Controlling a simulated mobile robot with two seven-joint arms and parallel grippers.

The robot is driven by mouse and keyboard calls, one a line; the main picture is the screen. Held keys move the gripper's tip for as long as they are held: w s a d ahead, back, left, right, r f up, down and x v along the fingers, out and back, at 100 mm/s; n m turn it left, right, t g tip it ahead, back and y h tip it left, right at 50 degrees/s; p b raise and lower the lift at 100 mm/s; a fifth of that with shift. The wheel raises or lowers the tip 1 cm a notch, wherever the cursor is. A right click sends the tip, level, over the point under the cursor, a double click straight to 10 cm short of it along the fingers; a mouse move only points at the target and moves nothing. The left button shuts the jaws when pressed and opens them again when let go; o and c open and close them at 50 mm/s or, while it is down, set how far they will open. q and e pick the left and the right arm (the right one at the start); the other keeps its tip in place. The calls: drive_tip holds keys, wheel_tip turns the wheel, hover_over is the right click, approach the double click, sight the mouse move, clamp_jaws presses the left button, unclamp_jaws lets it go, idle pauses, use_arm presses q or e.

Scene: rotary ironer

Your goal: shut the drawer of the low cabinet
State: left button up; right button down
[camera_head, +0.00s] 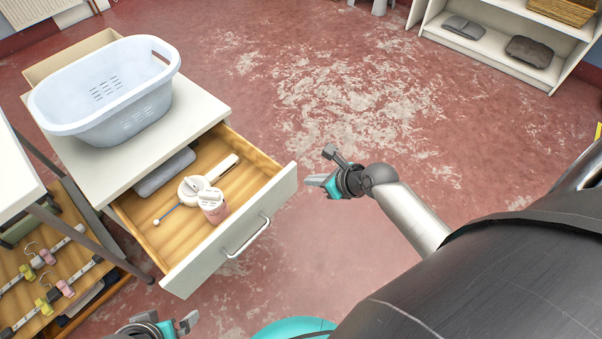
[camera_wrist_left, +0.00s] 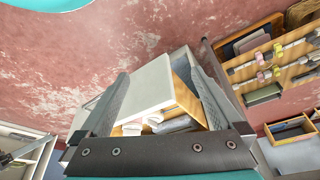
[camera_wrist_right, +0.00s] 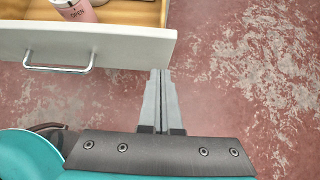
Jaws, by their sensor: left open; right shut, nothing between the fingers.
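The low cabinet (camera_head: 95,170) has a white top, and its drawer (camera_head: 262,168) stands well open toward the lower right. The drawer has a wooden inside, a white front and a metal handle (camera_head: 246,238); front and handle also show in the right wrist view (camera_wrist_right: 110,45). Inside lie a grey rolled cloth, white items and a pink-and-white container (camera_head: 212,206). My right gripper (camera_head: 312,181) is shut and empty, just off the drawer front's far-right end. My left gripper (camera_head: 188,322) is open and empty at the bottom edge, below the drawer front; its spread fingers show in the left wrist view (camera_wrist_left: 160,85).
A pale blue laundry basket (camera_head: 105,88) sits on the cabinet top. A rack with clip hangers (camera_head: 45,275) is at the lower left. A white shelf (camera_head: 490,45) stands at the back right. The red, worn floor between is clear.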

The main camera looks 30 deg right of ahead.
sight(292, 171)
drive_tip(key=w, duration=0.1)
drive_tip(key=w+a+b, duration=0.1)
drive_tip(key=w, duration=0.1)
drive_tip(key=shift+f+b, duration=0.2)
drive_tip(key=shift+b, duration=0.1)
use_arm(q)
drive_tip(key=shift+t, duration=0.4)
drive_tip(key=shift+s+r, duration=0.1)
drive_tip(key=shift+r, duration=2.55)
use_arm(e)
drive_tip(key=shift+w+a+r, duration=0.1)
drive_tip(key=shift+w+a, duration=0.1)
drive_tip(key=shift+w, duration=0.3)
